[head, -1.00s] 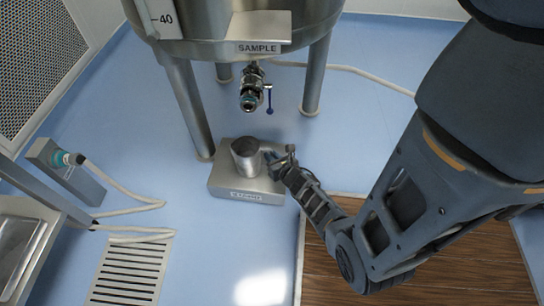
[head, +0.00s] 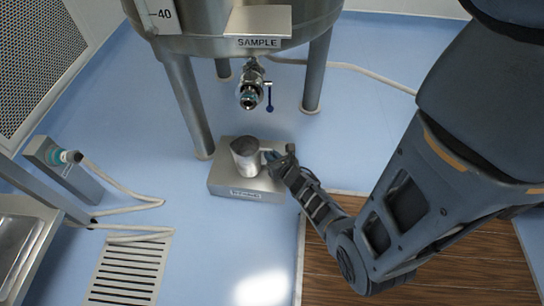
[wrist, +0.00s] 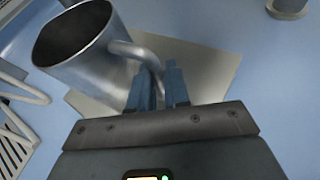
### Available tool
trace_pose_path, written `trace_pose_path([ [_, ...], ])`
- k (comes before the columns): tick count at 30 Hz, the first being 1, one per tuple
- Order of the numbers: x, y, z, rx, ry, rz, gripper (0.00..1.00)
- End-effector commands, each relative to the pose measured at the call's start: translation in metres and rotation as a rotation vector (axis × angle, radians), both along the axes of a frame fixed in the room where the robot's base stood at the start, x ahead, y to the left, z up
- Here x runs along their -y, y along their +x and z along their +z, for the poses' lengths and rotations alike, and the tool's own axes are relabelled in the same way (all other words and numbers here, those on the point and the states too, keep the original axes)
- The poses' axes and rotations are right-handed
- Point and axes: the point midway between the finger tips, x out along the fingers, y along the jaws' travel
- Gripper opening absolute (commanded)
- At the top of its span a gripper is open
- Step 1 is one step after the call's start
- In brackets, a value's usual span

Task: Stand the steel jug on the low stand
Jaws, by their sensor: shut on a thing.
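The steel jug (head: 245,158) is upright over the low stand (head: 222,183), a flat steel block with a label on its front face. I cannot tell whether the jug's base touches the stand's top. My gripper (head: 271,158) is at the jug's right side, shut on its handle. In the wrist view the jug (wrist: 85,60) shows its open, dark, empty-looking mouth, and the curved handle runs between the two blue fingers of my gripper (wrist: 160,85). The stand's top (wrist: 205,70) lies behind the jug and fingers.
A steel tank (head: 210,45) on legs stands behind the stand, with a SAMPLE plate and a valve (head: 250,90) hanging above and behind the jug. A hose (head: 130,202) and floor drain (head: 130,270) lie at left. Blue floor in front is clear.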

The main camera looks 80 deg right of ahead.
Motion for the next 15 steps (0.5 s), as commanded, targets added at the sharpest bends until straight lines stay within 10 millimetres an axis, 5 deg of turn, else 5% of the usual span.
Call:
trace_pose_path([
  [4,0.0005,0.0004,-0.0023,0.002,-0.001,0.001,0.0],
  [5,0.0005,0.0003,-0.0011,0.002,-0.001,0.001,0.19],
  [15,0.0001,0.0002,-0.0015,0.001,-0.001,0.0,0.46],
])
